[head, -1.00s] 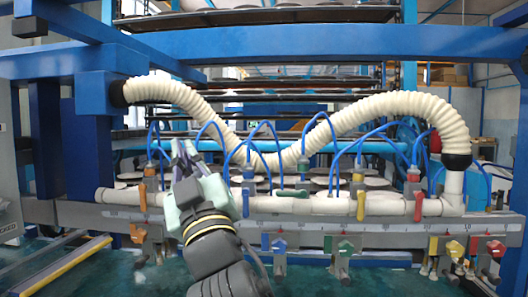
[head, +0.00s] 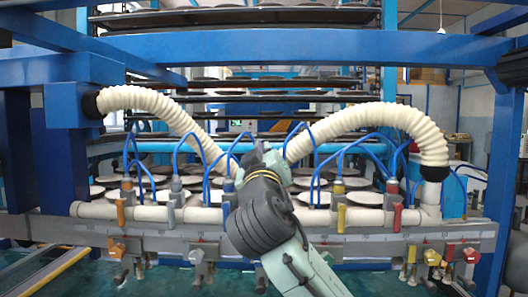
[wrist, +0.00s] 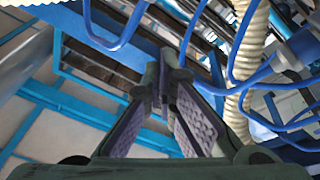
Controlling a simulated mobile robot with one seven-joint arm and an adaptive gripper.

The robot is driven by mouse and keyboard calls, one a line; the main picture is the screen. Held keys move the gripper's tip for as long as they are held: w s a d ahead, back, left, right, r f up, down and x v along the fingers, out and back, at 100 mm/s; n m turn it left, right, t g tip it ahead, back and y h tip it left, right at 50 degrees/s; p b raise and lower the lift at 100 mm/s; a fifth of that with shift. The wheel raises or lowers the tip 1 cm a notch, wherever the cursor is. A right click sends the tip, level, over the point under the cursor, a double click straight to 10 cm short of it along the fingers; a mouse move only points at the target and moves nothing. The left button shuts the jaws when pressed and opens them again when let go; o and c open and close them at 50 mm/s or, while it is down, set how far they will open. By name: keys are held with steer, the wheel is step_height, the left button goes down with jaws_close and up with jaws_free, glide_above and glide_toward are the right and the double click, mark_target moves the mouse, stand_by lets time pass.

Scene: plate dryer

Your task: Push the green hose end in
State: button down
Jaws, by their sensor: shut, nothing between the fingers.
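My gripper (head: 258,152) is in the middle of the head view, over the row of blue hoses above the cream pipe. Its fingertips are mostly hidden there by my own wrist. In the wrist view my gripper (wrist: 163,92) shows its two purple-padded fingers together at the tips, with nothing between them. I cannot make out the green hose end in either current view. My arm covers the middle of the cream pipe (head: 370,217), where a green handle showed earlier. Contact between my gripper and any hose cannot be told.
A ribbed white hose (head: 350,120) arches across the machine, behind my gripper. Thin blue hoses (head: 358,143) loop on both sides. Orange (head: 120,212), yellow (head: 341,218) and red (head: 397,217) handles line the pipe. A blue beam (head: 300,47) crosses above.

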steer(key=d+f, duration=0.1)
steer(key=d+f+p, duration=0.1)
steer(key=f, duration=0.1)
steer(key=shift+w+f, duration=0.1)
steer(key=shift+w, duration=0.1)
